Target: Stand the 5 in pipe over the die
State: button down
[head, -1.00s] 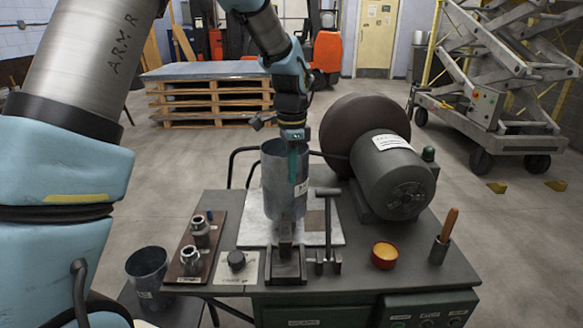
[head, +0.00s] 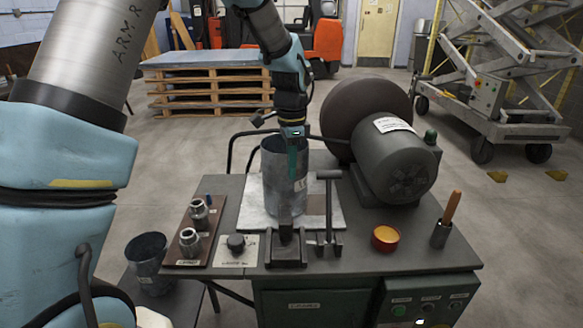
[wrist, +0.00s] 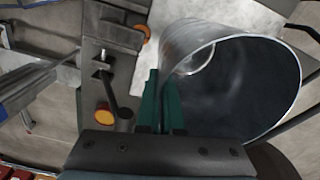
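The pipe (head: 284,182) is a tall grey metal tube with a small label, standing upright above the pale metal plate (head: 254,215) on the bench. I cannot tell whether its lower end touches anything. My gripper (head: 292,162) is at its upper rim, with the teal fingers pointing down. In the wrist view the fingers (wrist: 162,100) are close together at the near wall of the pipe (wrist: 190,40) and look closed on it. A bright curved edge shows inside the pipe's mouth. I cannot make out the die; the pipe may hide it.
A dark clamp block (head: 286,252) and T-handled tool (head: 328,215) stand close in front. A fittings tray (head: 190,245) is at left. Another pipe (head: 147,265) stands lower left.

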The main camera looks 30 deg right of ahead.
jog(key=shift+f, duration=0.2)
jog(key=c, duration=1)
grip_release()
jog(key=shift+f, duration=0.1)
notch_tip(320, 180, up, 11)
jog(key=shift+f+b, duration=0.1)
jog(key=shift+b, duration=0.95)
